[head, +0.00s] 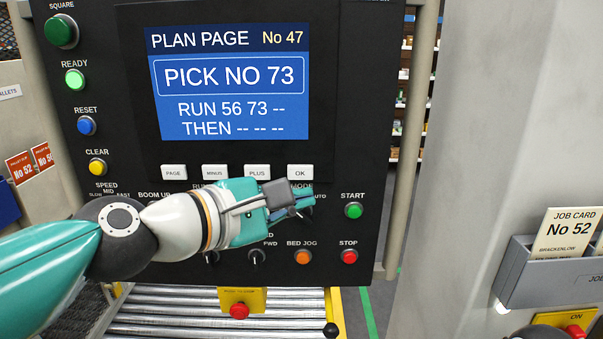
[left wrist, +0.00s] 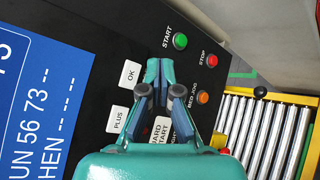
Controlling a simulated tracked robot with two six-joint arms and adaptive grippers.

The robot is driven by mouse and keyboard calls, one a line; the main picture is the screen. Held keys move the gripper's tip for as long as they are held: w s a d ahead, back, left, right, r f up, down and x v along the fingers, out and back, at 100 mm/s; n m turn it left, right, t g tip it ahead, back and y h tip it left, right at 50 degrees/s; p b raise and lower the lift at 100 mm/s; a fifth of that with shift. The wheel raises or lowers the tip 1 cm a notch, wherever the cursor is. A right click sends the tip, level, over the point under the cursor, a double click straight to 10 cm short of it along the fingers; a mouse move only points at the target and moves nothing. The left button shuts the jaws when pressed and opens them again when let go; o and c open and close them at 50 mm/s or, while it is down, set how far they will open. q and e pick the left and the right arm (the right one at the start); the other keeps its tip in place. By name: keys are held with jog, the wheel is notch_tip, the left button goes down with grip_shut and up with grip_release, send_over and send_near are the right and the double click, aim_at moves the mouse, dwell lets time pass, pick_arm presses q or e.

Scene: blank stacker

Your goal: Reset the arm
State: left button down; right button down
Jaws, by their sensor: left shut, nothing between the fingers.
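My left arm comes in from the left across the lower part of the black control panel (head: 345,120). Its teal gripper (head: 308,200) is shut and empty, in front of the panel below the OK key (head: 300,172) and left of the green START button (head: 353,211). In the left wrist view the shut fingertips (left wrist: 159,68) are between the OK key (left wrist: 130,74) and the START button (left wrist: 180,41). Contact with the panel cannot be told. The gripper covers part of the MODE area. The blue RESET button (head: 86,126) is at the panel's left. My right gripper is not in view.
The screen (head: 230,85) reads PLAN PAGE No 47, PICK NO 73, RUN 56 73. The red STOP button (head: 349,256) and orange BED JOG button (head: 303,257) are below the gripper. A roller bed (head: 180,325) lies beneath.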

pick_arm(q)
jog(key=w+a+f+m+g+y, duration=0.1)
jog(key=a+f+m+y, duration=0.1)
jog(key=f, duration=1)
jog(key=w+a+f+m+g+y, duration=0.1)
jog(key=a+f+g+y, duration=0.15)
jog(key=f, duration=1.05)
jog(key=w+a+f+m+g+y, duration=0.1)
jog(key=w+a+f+m, duration=0.1)
jog(key=f, duration=1)
jog(key=s+a+f+m+g+y, duration=0.1)
jog(key=s+a+f+m, duration=0.1)
jog(key=s+f, duration=0.45)
jog(key=s+a+f+m+g+y, duration=0.1)
jog(key=s+a+f+m+g, duration=0.15)
jog(key=f, duration=0.65)
jog(key=s+f+m+g, duration=0.1)
jog(key=s+f+m, duration=0.1)
jog(key=s+f, duration=0.3)
jog(key=s+f+m+g, duration=0.1)
jog(key=s+f, duration=0.3)
jog(key=s, duration=0.5)
jog(key=shift+a+f+m+h, duration=0.25)
jog(key=shift+f+m+h, duration=0.2)
jog(key=shift+m, duration=0.1)
